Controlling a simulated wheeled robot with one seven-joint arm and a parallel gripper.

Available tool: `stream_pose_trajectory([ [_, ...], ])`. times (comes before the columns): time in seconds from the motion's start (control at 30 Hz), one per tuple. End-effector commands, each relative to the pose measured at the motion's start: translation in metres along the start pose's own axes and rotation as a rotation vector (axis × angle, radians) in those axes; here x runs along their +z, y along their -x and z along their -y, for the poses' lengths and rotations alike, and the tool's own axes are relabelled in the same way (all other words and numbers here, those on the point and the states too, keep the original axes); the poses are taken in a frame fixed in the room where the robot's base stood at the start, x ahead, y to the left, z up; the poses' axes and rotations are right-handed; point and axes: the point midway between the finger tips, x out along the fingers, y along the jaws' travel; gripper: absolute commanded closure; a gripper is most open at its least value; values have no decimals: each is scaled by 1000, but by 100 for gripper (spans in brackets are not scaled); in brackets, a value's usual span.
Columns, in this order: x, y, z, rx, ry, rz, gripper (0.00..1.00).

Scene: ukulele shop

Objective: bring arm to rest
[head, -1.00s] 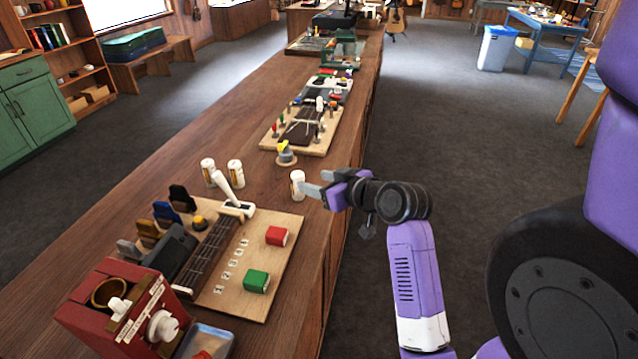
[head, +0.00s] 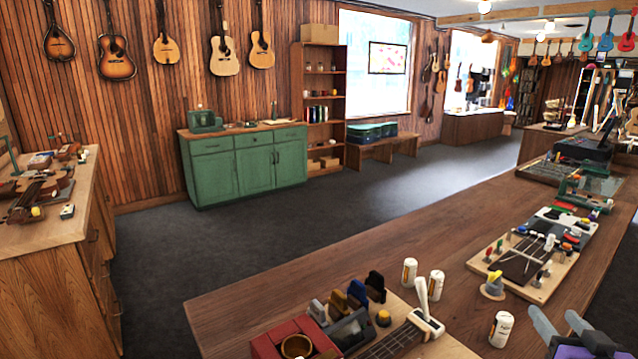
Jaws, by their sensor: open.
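My gripper (head: 562,324) shows at the lower right of the head view, over the long wooden counter (head: 400,240). Its two grey fingers are apart with nothing between them. A white can-like cylinder (head: 501,329) stands upright on the counter just left of the fingers, and appears apart from them. Most of my arm is cut off by the frame's lower right edge.
Two more white cylinders (head: 409,271) (head: 436,284) stand beside a board with a white lever (head: 422,296). A red box (head: 275,341) is at the bottom. A second board (head: 525,258) lies farther along. Open floor (head: 150,270) lies beyond the counter, before green cabinets (head: 250,170).

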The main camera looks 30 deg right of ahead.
Motion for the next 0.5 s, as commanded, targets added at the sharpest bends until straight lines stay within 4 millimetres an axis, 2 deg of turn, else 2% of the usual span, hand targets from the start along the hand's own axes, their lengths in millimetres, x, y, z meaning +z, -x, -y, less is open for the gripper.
stream_pose_trajectory([
  [0.17, 16, 27, 32, 12, -14, -72, 47],
  [0.27, 28, 48, 58, -11, -14, -103, 47],
  [0.5, 61, 125, 131, -150, 8, -144, 47],
])
